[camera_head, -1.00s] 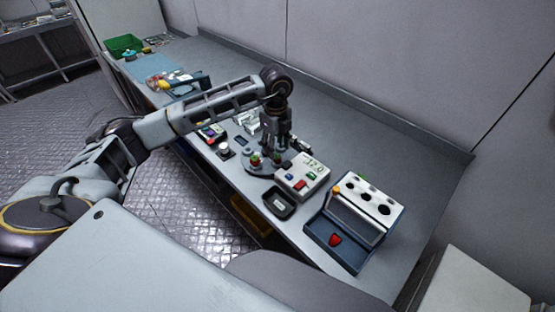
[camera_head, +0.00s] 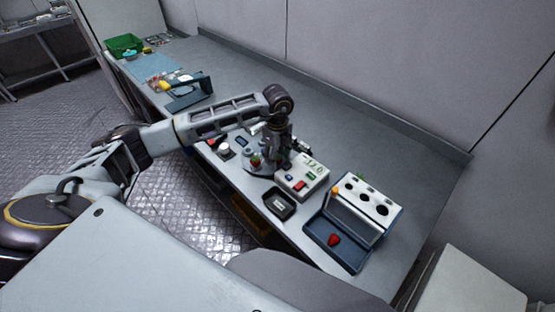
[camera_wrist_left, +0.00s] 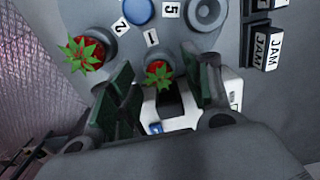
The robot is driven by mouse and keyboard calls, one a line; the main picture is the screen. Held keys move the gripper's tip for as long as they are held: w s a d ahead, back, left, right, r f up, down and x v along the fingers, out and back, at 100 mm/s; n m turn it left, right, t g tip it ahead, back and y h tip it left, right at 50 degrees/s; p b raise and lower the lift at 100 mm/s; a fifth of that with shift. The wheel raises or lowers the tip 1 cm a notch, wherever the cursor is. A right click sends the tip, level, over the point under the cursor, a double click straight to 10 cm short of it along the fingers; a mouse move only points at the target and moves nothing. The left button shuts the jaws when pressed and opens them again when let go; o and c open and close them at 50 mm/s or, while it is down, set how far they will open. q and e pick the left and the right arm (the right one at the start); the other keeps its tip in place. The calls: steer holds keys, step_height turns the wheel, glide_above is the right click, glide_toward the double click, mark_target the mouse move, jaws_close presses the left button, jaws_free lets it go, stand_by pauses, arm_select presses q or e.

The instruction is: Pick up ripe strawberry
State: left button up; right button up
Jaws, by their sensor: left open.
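A red strawberry with green leaves (camera_wrist_left: 158,75) stands in a cup on a round grey plate (camera_wrist_left: 160,40). It lies between the open fingers of my left gripper (camera_wrist_left: 163,88) in the wrist view. Contact cannot be told. A second red strawberry (camera_wrist_left: 85,52) stands in another cup to the left; it also shows in the head view (camera_head: 255,161). My left gripper is low over the round plate in the head view (camera_head: 282,165) and hides part of it. Another red strawberry (camera_head: 333,240) lies in a blue tray (camera_head: 318,234) at the front right. My right gripper is not in view.
A white button box (camera_head: 312,186) stands close right of the gripper, with a black dish (camera_head: 279,204) in front. A white rack with holes (camera_head: 362,202) stands behind the blue tray. JAM boxes (camera_wrist_left: 262,48) are near the plate. The table's back right is clear.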

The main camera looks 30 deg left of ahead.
arm_select(q)
steer(key=shift+f, duration=0.15)
stand_by(0.3)
steer(key=c, duration=0.7)
